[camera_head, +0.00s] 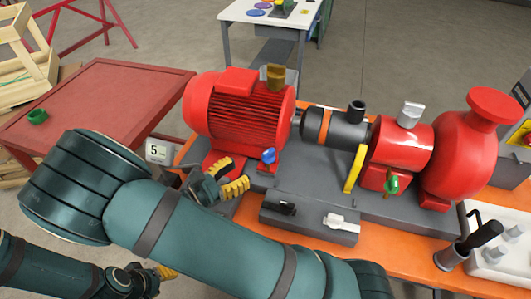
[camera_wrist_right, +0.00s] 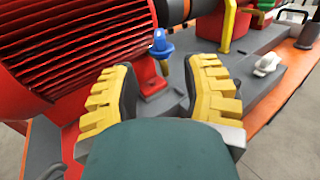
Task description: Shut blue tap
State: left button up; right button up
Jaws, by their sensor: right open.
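The blue tap (camera_head: 268,156) stands on the grey skid just in front of the red motor, its small blue handle on top. In the right wrist view the blue tap (camera_wrist_right: 161,43) shows ahead, between and beyond the fingertips, with nothing gripped. My right gripper (camera_head: 241,174) is open, its yellow-padded fingers to the left of the tap and apart from it. Both its fingers (camera_wrist_right: 158,72) show spread in the wrist view. My left gripper (camera_head: 163,273) is low at the left, far from the tap and partly hidden; its opening is unclear.
The red motor (camera_head: 238,112) is close behind the tap. A green tap (camera_head: 391,184), a yellow lever (camera_head: 355,168), and black (camera_head: 286,208) and white (camera_head: 335,220) handles lie to the right. My right arm covers the front left of the skid.

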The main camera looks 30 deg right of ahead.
aim_at(263, 157)
jog(key=d, duration=0.6)
jog(key=w+d, duration=0.1)
jog(key=d, duration=0.2)
jog(key=shift+d, duration=0.3)
grip_shut()
jog(key=shift+a, duration=0.1)
jog(key=shift+f, duration=0.1)
